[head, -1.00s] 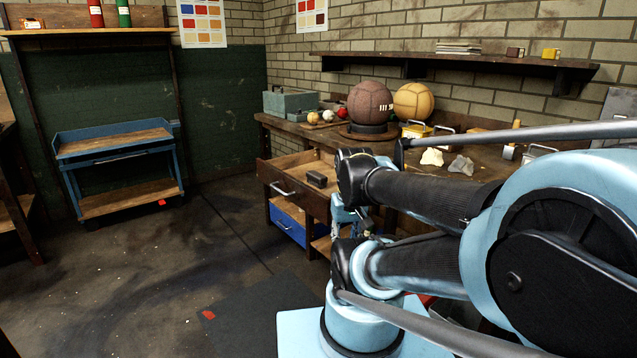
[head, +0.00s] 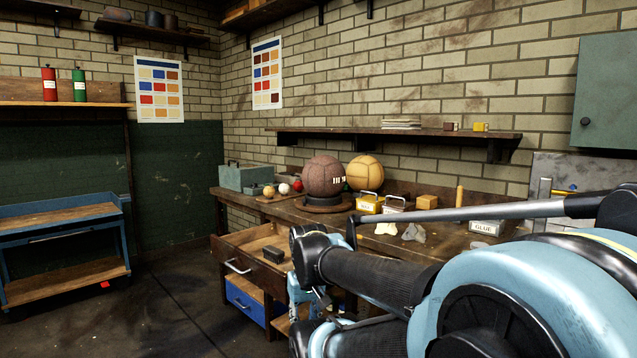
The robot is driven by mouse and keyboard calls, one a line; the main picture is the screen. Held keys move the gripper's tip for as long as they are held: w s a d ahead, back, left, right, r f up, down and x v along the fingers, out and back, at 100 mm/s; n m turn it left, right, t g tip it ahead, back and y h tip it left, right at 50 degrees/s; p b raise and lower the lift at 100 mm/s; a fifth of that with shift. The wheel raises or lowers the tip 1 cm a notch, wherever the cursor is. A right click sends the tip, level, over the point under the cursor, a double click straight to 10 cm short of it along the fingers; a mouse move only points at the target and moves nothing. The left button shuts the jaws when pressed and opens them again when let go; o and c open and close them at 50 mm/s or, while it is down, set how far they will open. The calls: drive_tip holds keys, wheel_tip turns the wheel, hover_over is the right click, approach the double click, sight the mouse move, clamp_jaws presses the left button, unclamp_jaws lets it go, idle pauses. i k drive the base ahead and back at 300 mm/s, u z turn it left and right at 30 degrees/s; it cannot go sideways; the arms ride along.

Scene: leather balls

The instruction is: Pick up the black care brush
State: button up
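A small dark block, which looks like the black care brush (head: 273,253), lies in the open wooden drawer (head: 236,246) under the workbench. It rests toward the drawer's right side, close to my arm in the picture. My gripper (head: 318,303) is mostly hidden behind my own black and light-blue arm links. Only small light-blue parts near the arm's far end show, to the right of and below the drawer. I cannot see its fingertips or whether it holds anything.
The workbench (head: 290,211) carries a brown ball (head: 323,176) on a stand, a yellow ball (head: 365,173), small balls, tins and a teal toolbox (head: 245,177). A blue drawer (head: 245,302) sits below the open one.

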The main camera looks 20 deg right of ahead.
sight(271, 253)
drive_tip(key=k, duration=1.25)
drive_tip(key=u, duration=0.45)
drive_tip(key=i, duration=1.65)
drive_tip(key=z, duration=0.65)
